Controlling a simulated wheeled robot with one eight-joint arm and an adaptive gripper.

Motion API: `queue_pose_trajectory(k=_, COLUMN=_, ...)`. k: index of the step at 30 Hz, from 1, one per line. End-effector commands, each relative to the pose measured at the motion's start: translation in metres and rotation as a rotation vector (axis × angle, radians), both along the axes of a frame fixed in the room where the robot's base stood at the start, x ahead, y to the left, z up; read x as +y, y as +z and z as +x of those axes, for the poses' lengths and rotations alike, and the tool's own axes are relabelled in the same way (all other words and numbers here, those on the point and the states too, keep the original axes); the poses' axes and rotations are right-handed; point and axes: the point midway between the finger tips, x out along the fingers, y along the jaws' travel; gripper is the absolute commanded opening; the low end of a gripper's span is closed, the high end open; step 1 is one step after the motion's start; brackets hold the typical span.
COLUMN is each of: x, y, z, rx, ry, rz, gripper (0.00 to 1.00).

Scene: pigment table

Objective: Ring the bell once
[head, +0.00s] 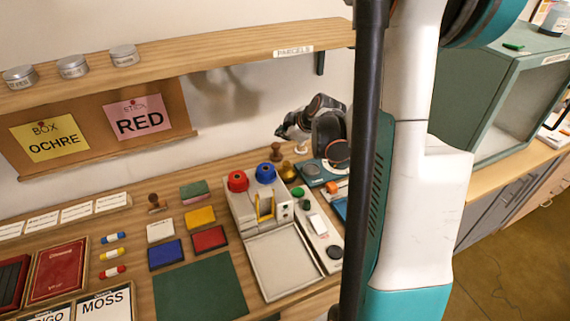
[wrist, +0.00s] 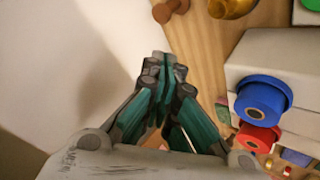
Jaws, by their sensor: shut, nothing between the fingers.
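A small brass-coloured dome, which looks like the bell (head: 287,172), stands on the wooden table behind the red and blue round knobs. It is also at the top edge of the wrist view (wrist: 232,7), partly cut off by the frame. My gripper (head: 280,133) is near the wall, above and slightly left of the bell in the head view. In the wrist view my gripper's fingers (wrist: 162,65) are together and empty, apart from the bell. Part of my arm covers the right middle of the head view.
A wooden stamp (head: 276,153) stands beside the bell. A light device with a red knob (head: 237,181) and a blue knob (head: 265,173) is in front. A shelf (head: 190,58) runs along the wall above. A green mat (head: 200,289) lies bare at the front.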

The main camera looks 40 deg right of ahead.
Motion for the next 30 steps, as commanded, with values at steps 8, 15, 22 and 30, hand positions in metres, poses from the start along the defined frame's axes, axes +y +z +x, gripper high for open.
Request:
queue_pose_trajectory(k=8, x=0.0, y=-0.019, z=0.0, rx=0.001, ry=0.001, rz=0.001, gripper=0.0)
queue_pose_trajectory(k=15, x=0.0, y=-0.05, z=0.0, rx=0.001, ry=0.001, rz=0.001, gripper=0.0)
queue_pose_trajectory(k=22, x=0.0, y=-0.079, z=0.0, rx=0.001, ry=0.001, rz=0.001, gripper=0.0)
queue_pose_trajectory(k=30, x=0.0, y=-0.088, z=0.0, rx=0.001, ry=0.001, rz=0.001, gripper=0.0)
